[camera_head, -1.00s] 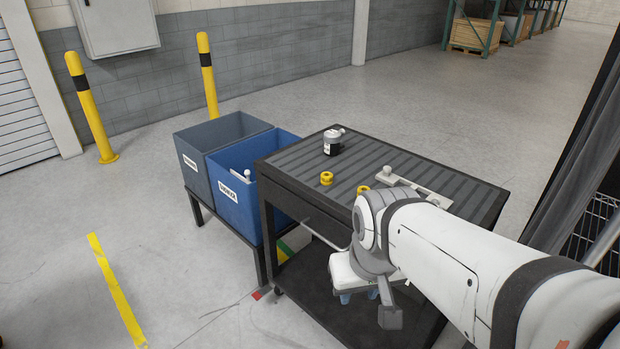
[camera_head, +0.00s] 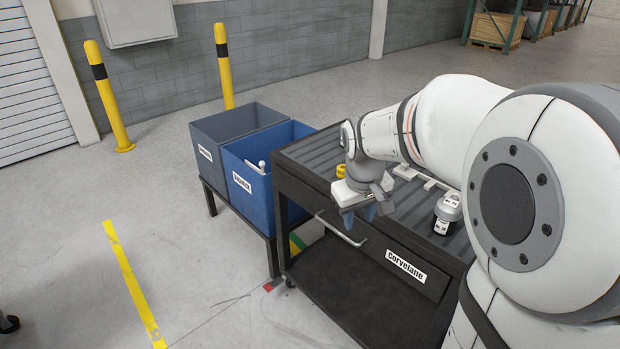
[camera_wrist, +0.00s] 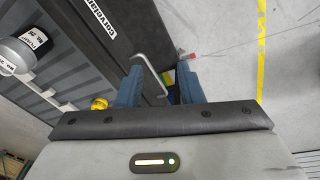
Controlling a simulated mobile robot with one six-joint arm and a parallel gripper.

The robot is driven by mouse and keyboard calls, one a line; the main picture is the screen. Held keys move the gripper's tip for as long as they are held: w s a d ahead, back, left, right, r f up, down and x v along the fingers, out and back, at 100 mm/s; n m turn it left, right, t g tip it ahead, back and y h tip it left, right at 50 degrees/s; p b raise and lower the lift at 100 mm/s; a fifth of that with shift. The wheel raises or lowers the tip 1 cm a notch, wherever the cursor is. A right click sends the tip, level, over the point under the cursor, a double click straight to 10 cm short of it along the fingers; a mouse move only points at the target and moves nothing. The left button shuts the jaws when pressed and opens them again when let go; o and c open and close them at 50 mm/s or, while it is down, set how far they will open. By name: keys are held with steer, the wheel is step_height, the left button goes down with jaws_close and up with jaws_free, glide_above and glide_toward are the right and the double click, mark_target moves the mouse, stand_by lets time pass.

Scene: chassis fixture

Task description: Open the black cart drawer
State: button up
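The black cart's drawer front (camera_head: 380,252) carries a white "Corvelane" label and looks closed. Its grey bar handle (camera_head: 342,230) stands out from the left part of the front. My gripper (camera_head: 358,216), with blue fingers, is above and close to the handle, pointing down. In the wrist view the blue fingers (camera_wrist: 160,86) are apart, and the handle (camera_wrist: 151,72) shows between them. I cannot tell whether the handle is at fingertip depth or lower. No contact is visible.
A grey bin (camera_head: 232,125) and a blue bin (camera_head: 262,165) stand left of the cart. Floor in front of the cart is clear. My arm hides part of the top.

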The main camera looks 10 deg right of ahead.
steer(key=w+f+n, duration=0.2)
steer(key=w+f, duration=0.5)
steer(key=w, duration=0.5)
steer(key=n+h+b, duration=0.1)
steer(key=n, duration=0.1)
glide_toward(335, 229)
steer(key=shift+g, duration=0.4)
steer(key=f, duration=0.2)
steer(key=w+f, duration=0.1)
steer(key=f, duration=0.2)
steer(key=d+f, duration=0.1)
steer(key=f, duration=0.1)
steer(key=shift+w+d+f, duration=0.1)
steer(key=shift+w+f, duration=0.2)
steer(key=shift+f, duration=0.1)
jaws_close()
